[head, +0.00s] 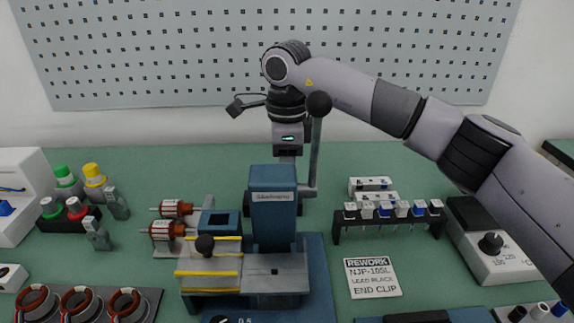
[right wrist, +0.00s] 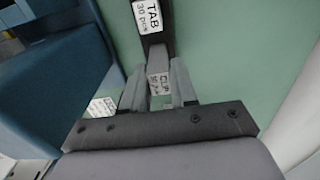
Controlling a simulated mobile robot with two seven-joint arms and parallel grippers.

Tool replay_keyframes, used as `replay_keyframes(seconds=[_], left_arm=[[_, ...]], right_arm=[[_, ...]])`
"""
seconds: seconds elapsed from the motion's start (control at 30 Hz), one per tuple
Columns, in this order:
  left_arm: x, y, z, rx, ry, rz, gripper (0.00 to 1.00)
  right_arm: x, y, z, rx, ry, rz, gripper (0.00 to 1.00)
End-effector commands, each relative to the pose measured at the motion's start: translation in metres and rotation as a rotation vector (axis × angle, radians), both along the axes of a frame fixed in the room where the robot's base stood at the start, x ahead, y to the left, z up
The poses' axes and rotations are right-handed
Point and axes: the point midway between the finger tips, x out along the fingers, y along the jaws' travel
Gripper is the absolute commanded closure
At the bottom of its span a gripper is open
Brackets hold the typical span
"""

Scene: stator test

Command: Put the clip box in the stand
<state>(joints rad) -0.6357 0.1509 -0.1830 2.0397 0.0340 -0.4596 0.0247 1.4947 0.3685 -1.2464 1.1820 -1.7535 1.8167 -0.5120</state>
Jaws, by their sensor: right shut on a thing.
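The clip box (right wrist: 158,84), a small grey box with a white label, is between the fingers of my right gripper (right wrist: 160,92), which is shut on it. Just beyond it in the right wrist view is a dark stand (right wrist: 155,50), with a box labelled TAB (right wrist: 147,16) at its far part. I cannot tell whether the clip box rests in the stand or is just above it. In the head view my right gripper (head: 288,152) points down behind the blue press; its fingertips and the clip box are hidden there. My left gripper is not in view.
The blue press (head: 273,215) stands close in front of my right gripper; it also fills the left of the right wrist view (right wrist: 50,85). A rack of small parts (head: 390,215) and a rework card (head: 373,278) are to the right. Red-wound rotors (head: 172,230) lie left.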

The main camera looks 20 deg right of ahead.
Motion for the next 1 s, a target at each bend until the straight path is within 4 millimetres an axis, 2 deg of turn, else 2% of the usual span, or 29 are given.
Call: replay_keyframes(seconds=[1.0], left_arm=[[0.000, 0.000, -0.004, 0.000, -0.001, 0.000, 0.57]], right_arm=[[0.000, 0.000, -0.012, 0.000, 0.000, 0.000, 1.00]])
